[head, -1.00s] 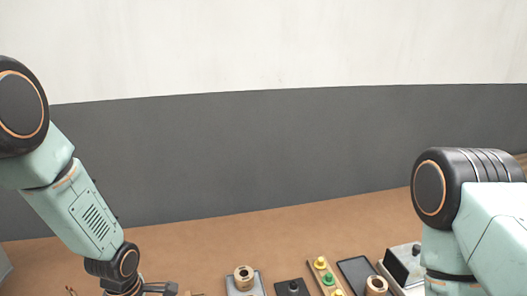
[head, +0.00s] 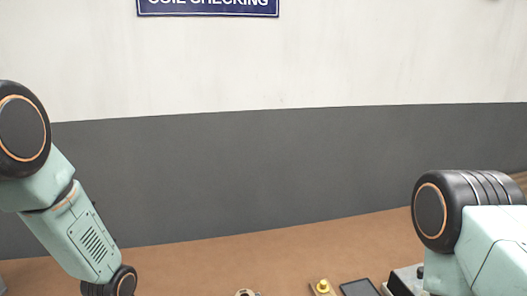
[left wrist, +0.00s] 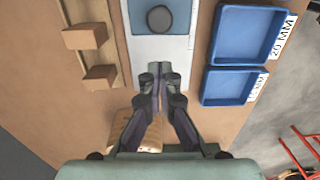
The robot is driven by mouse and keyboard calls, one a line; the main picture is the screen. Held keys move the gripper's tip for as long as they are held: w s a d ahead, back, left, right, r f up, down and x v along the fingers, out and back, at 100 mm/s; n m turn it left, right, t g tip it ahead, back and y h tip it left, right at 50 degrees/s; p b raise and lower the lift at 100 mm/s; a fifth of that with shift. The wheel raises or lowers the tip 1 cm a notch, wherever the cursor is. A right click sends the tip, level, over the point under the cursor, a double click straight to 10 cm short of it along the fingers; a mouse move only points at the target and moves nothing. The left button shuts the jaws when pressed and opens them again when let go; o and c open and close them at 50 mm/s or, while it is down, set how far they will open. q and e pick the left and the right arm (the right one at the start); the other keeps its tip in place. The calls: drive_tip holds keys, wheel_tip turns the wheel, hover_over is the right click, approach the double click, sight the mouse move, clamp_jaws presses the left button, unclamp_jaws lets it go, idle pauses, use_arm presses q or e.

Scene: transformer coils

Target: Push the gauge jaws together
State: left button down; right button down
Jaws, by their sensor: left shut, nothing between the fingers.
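My left gripper (left wrist: 160,70) is shut and empty in the left wrist view, its fingertips together at the near edge of a white plate (left wrist: 160,47). A tan ridged piece (left wrist: 137,130) lies partly hidden under the gripper. In the head view both grippers are below the picture's edge; only the arms show.
A blue pad (left wrist: 178,18) with a dark round knob (left wrist: 159,18) sits on the white plate. Two blue trays (left wrist: 244,62) (left wrist: 234,103) stand at right, the far one labelled 20 MM. The head view shows a yellow button (head: 323,286) and a dark panel (head: 360,288).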

use_arm(q)
drive_tip(key=shift+s, duration=0.1)
drive_tip(key=shift+d+f, duration=0.15)
drive_tip(key=shift+f, duration=0.1)
drive_tip(key=shift+f+b, duration=0.5)
drive_tip(key=shift+f, duration=0.45)
drive_tip(key=shift+f, duration=0.1)
drive_tip(key=shift+d+b, duration=0.3)
drive_tip(key=shift+b, duration=0.05)
drive_tip(key=shift+w+d, duration=0.2)
drive_tip(key=shift+d, duration=0.25)
drive_tip(key=shift+w+d, duration=0.2)
drive_tip(key=shift+d, duration=0.25)
